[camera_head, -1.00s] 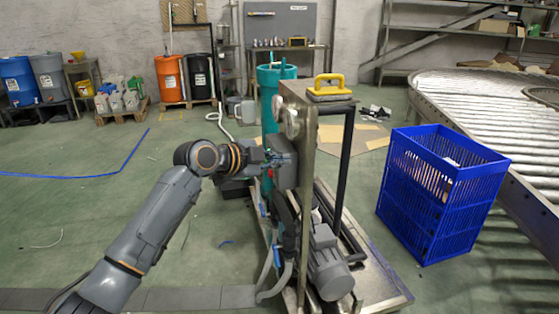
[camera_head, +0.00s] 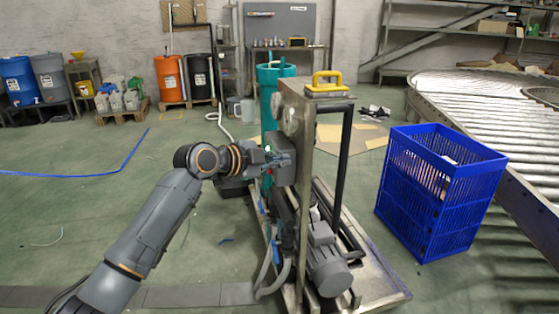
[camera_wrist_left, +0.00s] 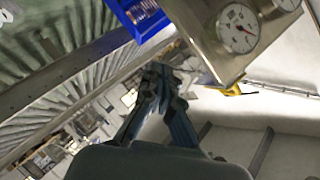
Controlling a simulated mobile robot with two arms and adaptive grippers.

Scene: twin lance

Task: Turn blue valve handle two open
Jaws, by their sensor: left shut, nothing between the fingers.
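The pump skid (camera_head: 370,290) stands in the middle of the head view, with an upright metal panel (camera_head: 303,205), a teal cylinder (camera_head: 268,90) and pipes. A small blue handle (camera_head: 276,251) shows low on the pipes, left of the panel; I cannot tell which number it is. My left gripper (camera_head: 284,160) is at the panel's left side, above that handle and apart from it. In the left wrist view its fingers (camera_wrist_left: 160,76) are together with nothing between them. The gauge panel (camera_wrist_left: 205,40) is beyond them, and no blue handle shows there. My right gripper is out of view.
A blue crate (camera_head: 440,190) stands on the floor right of the skid, beside a roller conveyor (camera_head: 485,110). The floor left of the skid is mostly clear.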

